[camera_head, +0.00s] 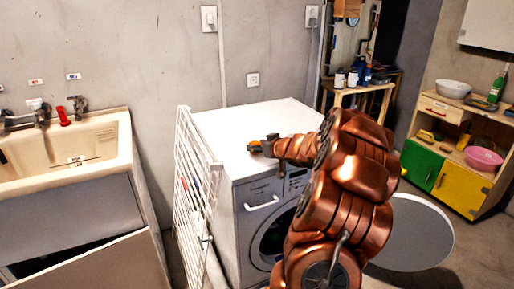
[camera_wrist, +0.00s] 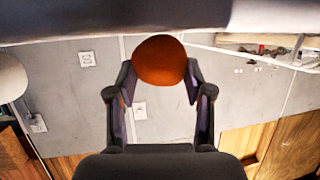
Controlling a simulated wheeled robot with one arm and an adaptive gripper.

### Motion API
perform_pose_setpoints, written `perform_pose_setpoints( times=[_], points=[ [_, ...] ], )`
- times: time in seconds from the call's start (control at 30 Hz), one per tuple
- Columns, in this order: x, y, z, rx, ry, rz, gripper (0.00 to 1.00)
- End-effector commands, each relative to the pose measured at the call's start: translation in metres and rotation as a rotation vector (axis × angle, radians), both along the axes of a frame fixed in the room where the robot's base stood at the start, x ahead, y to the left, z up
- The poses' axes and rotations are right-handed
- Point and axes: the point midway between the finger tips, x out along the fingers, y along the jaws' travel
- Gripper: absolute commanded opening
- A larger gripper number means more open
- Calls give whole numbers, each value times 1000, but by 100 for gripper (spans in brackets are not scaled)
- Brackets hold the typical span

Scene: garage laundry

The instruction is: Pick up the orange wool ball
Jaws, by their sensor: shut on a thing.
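The orange wool ball (camera_wrist: 159,61) is round and shows in the wrist view between the fingertips of my gripper (camera_wrist: 158,82). The fingers are shut on it, one on each side. In the head view my gripper (camera_head: 263,146) is over the top of the white washing machine (camera_head: 225,130), near its front part. A small bit of the orange ball (camera_head: 254,144) shows there at the fingertips. I cannot tell whether the ball touches the machine top.
A white drying rack (camera_head: 195,190) stands left of the machine, beside the sink (camera_head: 75,165). A round grey table (camera_head: 415,235) is at the right. Shelves with a pink basin (camera_head: 484,157) stand farther right. The machine top is otherwise clear.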

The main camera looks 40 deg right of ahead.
Motion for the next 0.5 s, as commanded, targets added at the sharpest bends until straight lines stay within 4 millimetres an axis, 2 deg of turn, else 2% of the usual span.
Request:
perform_pose_setpoints(
  times=[0.17,0.3,0.5],
  points=[
    [0,-1,15,-3,-1,0,19],
    [0,-1,37,-5,0,-1,19],
    [-41,-10,39,1,0,-4,19]
  ],
)
